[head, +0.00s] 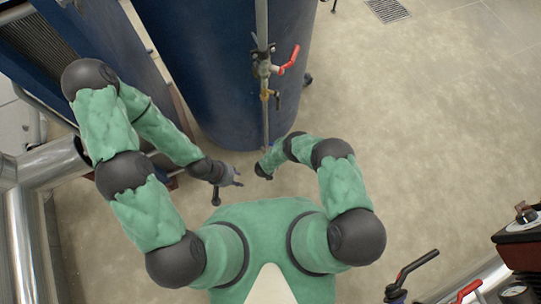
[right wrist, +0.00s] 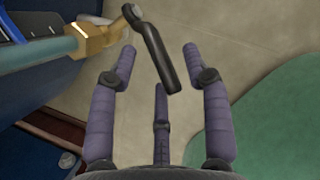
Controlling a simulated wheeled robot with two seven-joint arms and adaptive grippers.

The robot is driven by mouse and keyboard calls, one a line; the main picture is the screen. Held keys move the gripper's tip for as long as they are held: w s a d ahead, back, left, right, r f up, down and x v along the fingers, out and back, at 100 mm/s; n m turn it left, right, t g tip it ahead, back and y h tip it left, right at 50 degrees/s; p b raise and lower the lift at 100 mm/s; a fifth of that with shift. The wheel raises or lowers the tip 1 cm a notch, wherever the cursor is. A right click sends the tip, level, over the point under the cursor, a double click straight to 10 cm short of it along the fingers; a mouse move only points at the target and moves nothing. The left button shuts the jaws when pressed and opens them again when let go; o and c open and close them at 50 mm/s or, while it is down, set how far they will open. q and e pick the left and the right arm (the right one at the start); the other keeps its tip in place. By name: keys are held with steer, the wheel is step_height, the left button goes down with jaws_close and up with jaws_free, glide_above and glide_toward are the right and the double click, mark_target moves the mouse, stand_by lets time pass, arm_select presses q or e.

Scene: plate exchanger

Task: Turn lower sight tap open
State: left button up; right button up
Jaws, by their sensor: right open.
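In the right wrist view, a tap with a brass body (right wrist: 95,43) and a bent black lever (right wrist: 156,58) sits on a greenish tube (right wrist: 42,51). My right gripper (right wrist: 160,55) is open, and the lever shows between its spread fingers; I see no clear contact. In the head view my right gripper (head: 263,171) is small and partly hidden by its arm, near the bottom of the sight pipe. My left gripper (head: 236,178) is empty, its fingers apart, left of the right one. Higher up the pipe is a tap with a red lever (head: 289,60).
The blue tank (head: 215,75) stands right behind the pipe. Large metal pipes (head: 45,160) lie at the left. More valves, one with a black lever (head: 415,265), stand at the lower right. The floor (head: 430,130) to the right is clear.

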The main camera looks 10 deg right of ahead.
steer(key=shift+w+d+f, duration=0.1)
steer(key=shift+w+f, duration=0.05)
steer(key=shift+f, duration=0.2)
jaws_close()
steer(key=shift+w+d+r+g+y, duration=0.25)
steer(key=shift+r+g+y, duration=0.2)
steer(key=shift+g, duration=0.4)
steer(key=shift+w+d+r+g+y, duration=0.2)
steer(key=shift+r+g+y, duration=0.2)
steer(key=shift+g, duration=0.45)
steer(key=shift+w+r, duration=0.1)
steer(key=shift+r, duration=0.05)
